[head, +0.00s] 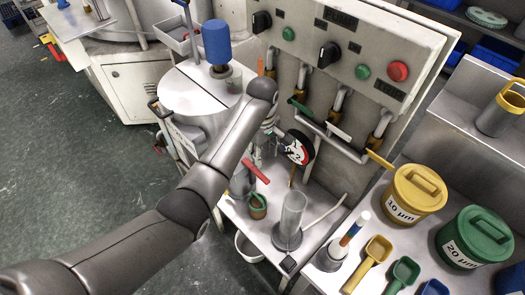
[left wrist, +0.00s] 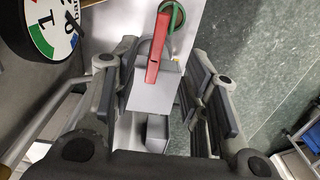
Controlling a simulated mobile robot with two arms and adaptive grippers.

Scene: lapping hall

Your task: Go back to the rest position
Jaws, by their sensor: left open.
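My left arm comes in from the lower left in the head view and bends down at the wrist. My left gripper is mostly hidden there behind the arm, beside the round dial gauge (head: 298,150). In the left wrist view my left gripper (left wrist: 165,75) is open, its two fingers wide apart. A red lever handle (left wrist: 165,45) shows in the gap between the fingers, beyond them, and I see no finger touching it. The red lever (head: 256,171) also shows in the head view, below the wrist. My right gripper is in neither view.
A control panel (head: 345,50) with knobs and pipes stands behind. A clear cylinder (head: 290,215) stands on the lower bench. Yellow (head: 415,195) and green (head: 475,238) tubs with scoops are at right. A round machine (head: 195,95) stands beyond my arm. Green floor (head: 70,170) is open at left.

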